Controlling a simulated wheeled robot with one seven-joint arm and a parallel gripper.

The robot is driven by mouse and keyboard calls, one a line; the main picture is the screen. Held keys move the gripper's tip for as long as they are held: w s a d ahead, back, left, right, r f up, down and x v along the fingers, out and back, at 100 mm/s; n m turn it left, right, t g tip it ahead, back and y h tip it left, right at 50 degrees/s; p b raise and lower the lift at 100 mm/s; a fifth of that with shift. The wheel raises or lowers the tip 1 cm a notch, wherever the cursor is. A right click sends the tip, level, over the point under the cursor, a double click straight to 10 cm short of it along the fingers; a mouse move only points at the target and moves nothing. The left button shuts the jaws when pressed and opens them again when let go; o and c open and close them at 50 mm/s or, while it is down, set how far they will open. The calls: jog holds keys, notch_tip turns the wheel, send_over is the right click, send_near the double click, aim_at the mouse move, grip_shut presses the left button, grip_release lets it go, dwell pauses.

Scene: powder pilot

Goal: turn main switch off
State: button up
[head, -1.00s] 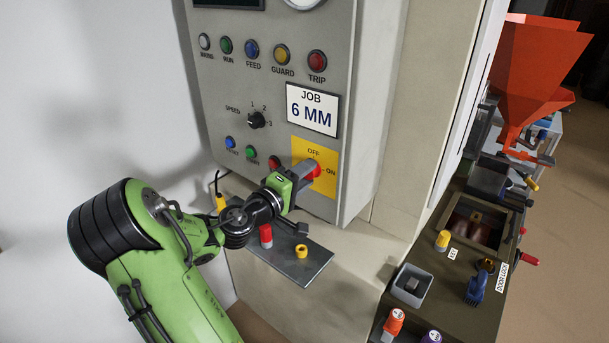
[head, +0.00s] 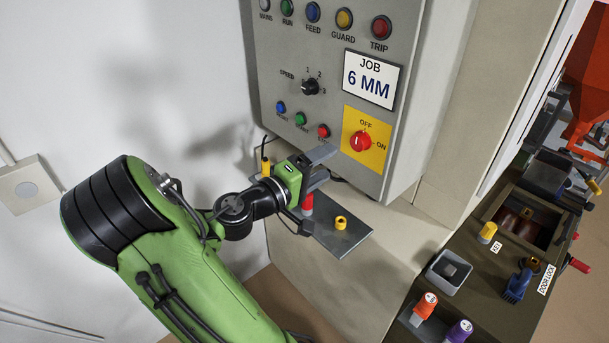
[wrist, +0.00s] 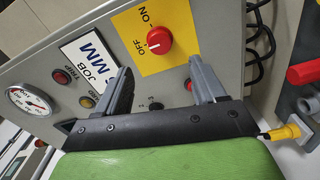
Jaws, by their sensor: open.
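The main switch is a red rotary knob (head: 361,142) on a yellow plate (head: 378,160) marked OFF at the top and ON at the right, low on the grey panel. Its pale mark appears to point up toward OFF. My gripper (head: 322,166) is open and empty, left of and below the knob, apart from it. In the wrist view the red knob (wrist: 158,41) shows whole beyond the open fingers (wrist: 162,80), with nothing touching it. Its small mark faces the OFF word there too.
Small blue, green and red buttons (head: 301,119) and a speed dial (head: 310,87) sit left of the plate. A grey shelf (head: 345,238) below my gripper carries a yellow ring (head: 341,222) and a red piece (head: 307,203). A dark bench (head: 480,285) stands at right.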

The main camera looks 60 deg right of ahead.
jog(key=v, duration=0.5)
jog(key=shift+w+a, duration=0.15)
jog(key=shift+a, duration=0.15)
